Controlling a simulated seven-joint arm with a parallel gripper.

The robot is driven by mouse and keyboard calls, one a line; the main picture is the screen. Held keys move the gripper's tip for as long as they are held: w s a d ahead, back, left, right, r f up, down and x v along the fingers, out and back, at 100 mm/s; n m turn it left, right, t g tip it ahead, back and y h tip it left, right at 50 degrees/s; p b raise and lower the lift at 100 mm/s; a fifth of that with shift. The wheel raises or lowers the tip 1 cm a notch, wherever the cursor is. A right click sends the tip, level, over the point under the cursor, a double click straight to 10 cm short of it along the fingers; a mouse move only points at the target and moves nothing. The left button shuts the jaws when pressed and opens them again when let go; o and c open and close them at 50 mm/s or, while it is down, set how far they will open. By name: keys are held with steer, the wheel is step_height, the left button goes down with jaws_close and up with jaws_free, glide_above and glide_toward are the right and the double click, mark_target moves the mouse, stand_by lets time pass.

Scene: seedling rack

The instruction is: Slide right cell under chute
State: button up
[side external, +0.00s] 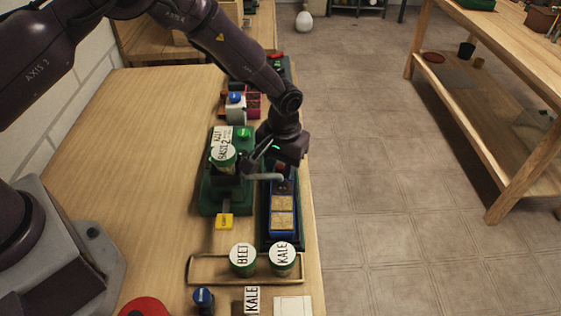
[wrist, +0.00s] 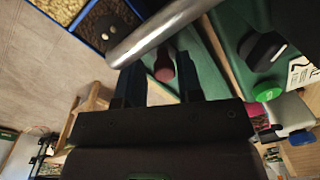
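A blue-edged tray of cells (side external: 271,228) lies in a green rail at the bench's right side; tan cells show at its near end. In the wrist view, the tray (wrist: 62,28) shows a dark cell (wrist: 108,30) with two pale specks. A grey metal chute (side external: 265,177) reaches from the green BASIL 2 dispenser (side external: 211,192) over the tray; it crosses the wrist view (wrist: 165,32) diagonally. My gripper (wrist: 161,82) is open, its fingers either side of a dark red knob (wrist: 163,66) with gaps visible. In the side view my gripper (side external: 268,160) is above the tray's far part, partly hiding it.
BEET (side external: 242,259) and KALE (side external: 283,258) canisters stand in a wooden rack (side external: 208,257) in front. A yellow tag (side external: 224,222) sits before the dispenser. A KALE card (side external: 252,300) and blue-topped object (side external: 203,300) are nearer. The bench's left area (side external: 150,150) is clear.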

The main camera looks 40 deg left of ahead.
step_height(320, 180, up, 13)
steer(key=shift+w+d, duration=0.15)
steer(key=shift+d, duration=0.1)
stand_by(0.3)
steer(key=s+a+r+m+t, duration=0.1)
steer(key=s+a+r+t, duration=0.1)
steer(key=s+a+r, duration=0.2)
steer(key=s+a+r+m+t, duration=0.1)
steer(key=s+a+r, duration=0.3)
steer(key=s+r, duration=0.4)
steer(key=s+a+r+m+t, duration=0.1)
steer(key=s+a+r, duration=0.3)
steer(key=s, duration=1)
step_height(320, 180, up, 2)
steer(key=shift+a+r+m+t+h, duration=0.25)
steer(key=shift+m+t+h, duration=0.05)
steer(key=shift+t, duration=0.6)
